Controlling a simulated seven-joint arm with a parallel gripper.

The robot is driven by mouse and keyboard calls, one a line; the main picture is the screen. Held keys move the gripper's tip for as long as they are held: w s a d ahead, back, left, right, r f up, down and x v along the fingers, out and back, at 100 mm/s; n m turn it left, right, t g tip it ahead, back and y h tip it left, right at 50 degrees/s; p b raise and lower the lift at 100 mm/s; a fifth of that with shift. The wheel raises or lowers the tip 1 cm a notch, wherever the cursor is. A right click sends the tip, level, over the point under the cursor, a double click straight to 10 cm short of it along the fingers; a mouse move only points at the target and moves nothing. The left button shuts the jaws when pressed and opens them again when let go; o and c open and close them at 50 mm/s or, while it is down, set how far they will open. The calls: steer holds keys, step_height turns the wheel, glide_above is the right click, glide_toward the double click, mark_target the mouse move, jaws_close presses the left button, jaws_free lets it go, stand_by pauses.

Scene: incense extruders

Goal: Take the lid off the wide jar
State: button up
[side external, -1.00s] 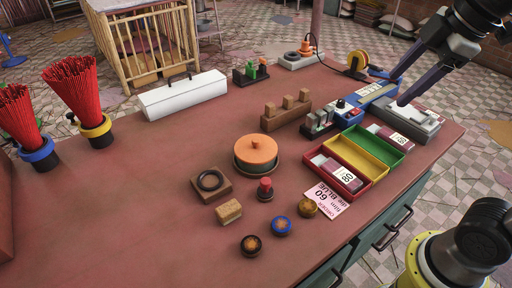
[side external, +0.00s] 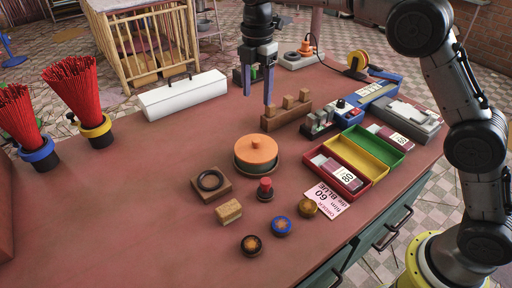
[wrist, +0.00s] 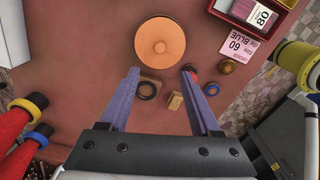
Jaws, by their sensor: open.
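The wide jar (side external: 256,168) stands on the red-brown table, a low round body with an orange lid (side external: 257,148) on it. The lid has a small knob in its middle. In the wrist view the orange lid (wrist: 160,42) shows from above, beyond my fingertips. My gripper (side external: 258,102) is open and empty, in the air above and behind the jar in the side view. Its two purple fingers point down and are apart from the lid. In the wrist view my gripper (wrist: 161,72) has its fingers spread wide.
A wooden block with pegs (side external: 285,112) stands close behind the jar. A wooden ring holder (side external: 211,183), a red-topped stamp (side external: 265,187) and several small round pieces lie in front. Red, yellow and green trays (side external: 338,178) are to the right. The table's left middle is clear.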

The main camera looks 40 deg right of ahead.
glide_above(256, 140)
step_height(256, 140, down, 8)
steer(key=shift+d+f, duration=0.1)
steer(key=shift+f, duration=3.05)
jaws_close()
